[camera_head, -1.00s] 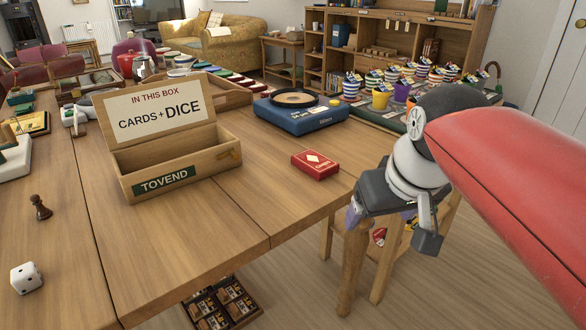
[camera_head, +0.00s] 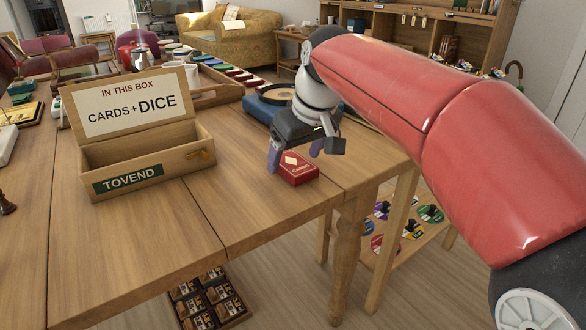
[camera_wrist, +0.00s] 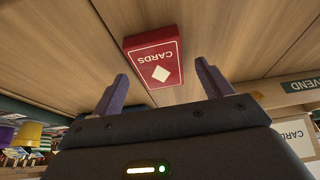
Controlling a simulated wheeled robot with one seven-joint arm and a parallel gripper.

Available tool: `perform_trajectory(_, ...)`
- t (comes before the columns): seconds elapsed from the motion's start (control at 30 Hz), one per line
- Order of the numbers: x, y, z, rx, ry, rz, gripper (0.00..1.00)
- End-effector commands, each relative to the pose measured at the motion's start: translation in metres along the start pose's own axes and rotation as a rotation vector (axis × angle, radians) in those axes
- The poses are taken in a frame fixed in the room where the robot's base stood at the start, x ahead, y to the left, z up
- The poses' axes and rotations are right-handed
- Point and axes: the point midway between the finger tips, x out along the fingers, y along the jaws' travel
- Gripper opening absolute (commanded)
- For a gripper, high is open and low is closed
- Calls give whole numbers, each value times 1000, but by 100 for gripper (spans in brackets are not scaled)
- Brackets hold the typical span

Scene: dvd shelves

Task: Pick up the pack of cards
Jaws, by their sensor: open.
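The red pack of cards (camera_head: 298,169), with a white diamond on its face, lies flat on the wooden table near its right edge. My gripper (camera_head: 294,160) is open just behind and above the pack, with its purple fingers pointing down. In the wrist view the pack (camera_wrist: 154,57) lies beyond the fingertips, roughly between their lines. There the two fingers (camera_wrist: 161,78) are spread apart with nothing between them. I cannot tell how high the fingertips are above the table.
An open wooden box (camera_head: 150,160) labelled TOVEND stands left of the pack, its lid up. A blue case (camera_head: 258,108) lies behind my gripper. The tabletop (camera_head: 240,200) in front of the pack is clear.

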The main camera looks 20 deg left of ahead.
Motion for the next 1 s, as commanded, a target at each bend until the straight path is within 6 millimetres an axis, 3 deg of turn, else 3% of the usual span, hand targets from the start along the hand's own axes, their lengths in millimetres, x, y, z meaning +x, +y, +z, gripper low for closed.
perform_trajectory(0.13, 12, 0, 0, 0, 0, 0, 78)
perform_trajectory(0.7, 15, 0, 1, 1, 2, 1, 78)
perform_trajectory(1.0, 15, 0, 1, 1, 1, 1, 42)
